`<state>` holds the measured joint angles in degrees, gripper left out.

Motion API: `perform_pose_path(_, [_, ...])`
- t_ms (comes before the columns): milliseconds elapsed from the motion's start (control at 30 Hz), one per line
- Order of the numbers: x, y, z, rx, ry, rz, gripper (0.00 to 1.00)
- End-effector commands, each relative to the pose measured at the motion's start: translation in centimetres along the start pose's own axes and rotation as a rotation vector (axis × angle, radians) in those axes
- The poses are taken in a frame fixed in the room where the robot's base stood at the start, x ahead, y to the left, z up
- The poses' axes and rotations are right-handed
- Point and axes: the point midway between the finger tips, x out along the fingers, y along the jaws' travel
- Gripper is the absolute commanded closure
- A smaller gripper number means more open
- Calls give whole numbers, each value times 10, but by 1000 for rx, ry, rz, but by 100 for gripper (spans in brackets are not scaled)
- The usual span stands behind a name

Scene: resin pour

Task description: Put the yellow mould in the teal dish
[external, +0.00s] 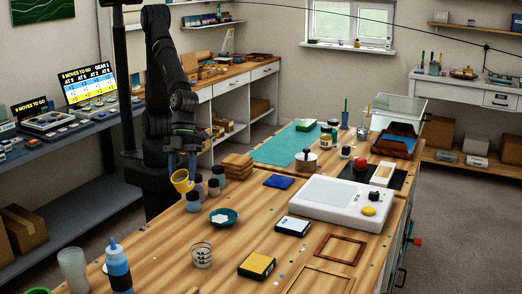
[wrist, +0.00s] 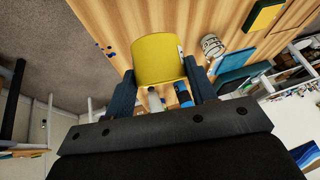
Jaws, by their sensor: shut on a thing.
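The yellow mould (external: 182,181), cup-shaped, is tilted and held above the wooden table in the external view. My gripper (external: 184,168) is shut on it. In the wrist view the yellow mould (wrist: 160,58) sits between the two dark blue fingers of my gripper (wrist: 162,84). The teal dish (external: 236,211) stands on the table to the right of and below the mould, apart from it. A white piece (external: 222,218) lies in the dish.
Small dark-capped jars (external: 213,188) stand close beside the held mould. A clear ridged cup (external: 202,255), a blue bottle (external: 118,268) and a yellow-and-black box (external: 257,265) stand nearer the front. A white panel (external: 325,201) lies to the right.

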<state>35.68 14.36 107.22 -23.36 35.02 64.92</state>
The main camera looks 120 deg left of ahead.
Motion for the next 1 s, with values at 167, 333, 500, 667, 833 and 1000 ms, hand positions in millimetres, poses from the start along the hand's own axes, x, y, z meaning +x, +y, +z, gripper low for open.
perform_pose_path(167, [6, 4, 8, 13, 96, 53, 76])
perform_pose_path(333, [9, 5, 9, 28, 202, 115, 76])
perform_pose_path(500, [8, -1, 6, 28, 315, 177, 76])
perform_pose_path(667, [6, -10, 2, 14, 389, 211, 76])
perform_pose_path(833, [13, -27, 14, 2, 408, 220, 76])
perform_pose_path(1000, [31, -57, 40, 2, 407, 220, 76])
